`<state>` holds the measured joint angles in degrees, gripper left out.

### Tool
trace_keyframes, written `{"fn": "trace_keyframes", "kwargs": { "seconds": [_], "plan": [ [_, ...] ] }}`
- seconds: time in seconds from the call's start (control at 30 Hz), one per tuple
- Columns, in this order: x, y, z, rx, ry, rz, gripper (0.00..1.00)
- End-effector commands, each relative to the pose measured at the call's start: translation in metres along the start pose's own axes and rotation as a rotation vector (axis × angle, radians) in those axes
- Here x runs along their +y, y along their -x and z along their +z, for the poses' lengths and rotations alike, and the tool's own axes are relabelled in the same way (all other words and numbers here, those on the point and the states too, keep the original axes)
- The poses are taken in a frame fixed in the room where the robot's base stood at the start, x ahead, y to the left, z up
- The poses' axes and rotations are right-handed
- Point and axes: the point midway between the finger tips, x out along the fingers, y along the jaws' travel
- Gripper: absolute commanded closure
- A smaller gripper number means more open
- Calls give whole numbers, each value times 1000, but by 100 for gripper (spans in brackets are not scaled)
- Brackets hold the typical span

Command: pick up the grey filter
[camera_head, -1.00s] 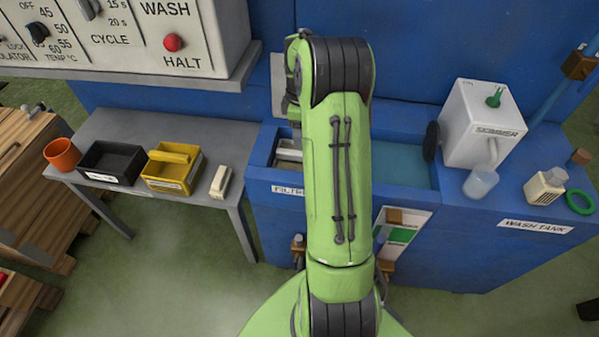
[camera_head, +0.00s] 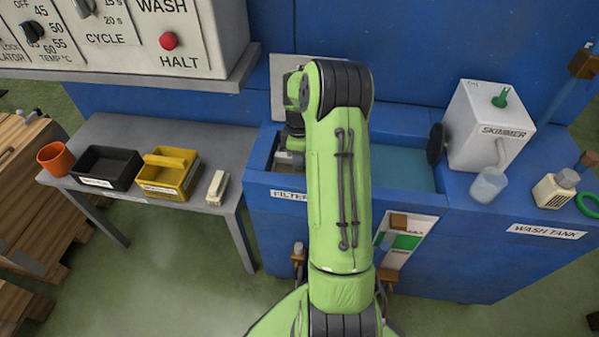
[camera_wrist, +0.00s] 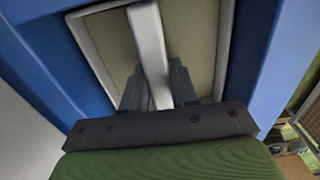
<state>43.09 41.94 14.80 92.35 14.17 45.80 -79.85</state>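The grey filter (camera_wrist: 205,40) fills the upper middle of the wrist view: a tan panel in a light grey rim with a pale grey bar across it. In the head view only a small part of it (camera_head: 290,158) shows in the bay at the left end of the wash tank, above the FILTER label. My gripper (camera_wrist: 158,85) is down at the filter, with a dark finger on each side of the bar. The fingers look open; I cannot tell whether they touch the bar. My arm hides much of the bay in the head view.
Blue bay walls (camera_wrist: 262,50) stand close on both sides of the filter. A grey side table (camera_head: 215,140) at left holds an orange cup, a black bin, a yellow bin and a pale block. The skimmer (camera_head: 485,130) stands right of the tank water, with small items beside it.

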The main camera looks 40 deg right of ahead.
Motion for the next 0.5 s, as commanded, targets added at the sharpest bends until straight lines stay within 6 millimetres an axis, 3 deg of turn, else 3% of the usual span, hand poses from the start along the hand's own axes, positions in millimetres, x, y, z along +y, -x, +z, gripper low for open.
{"fn": "trace_keyframes", "kwargs": {
  "seconds": [0.03, 0.13, 0.5],
  "plan": [
    [0, 0, 0, 0, 0, 1, 85],
    [0, 0, 0, 0, 0, 1, 100],
    [0, 1, 0, 1, 0, 2, 100]
  ]
}}
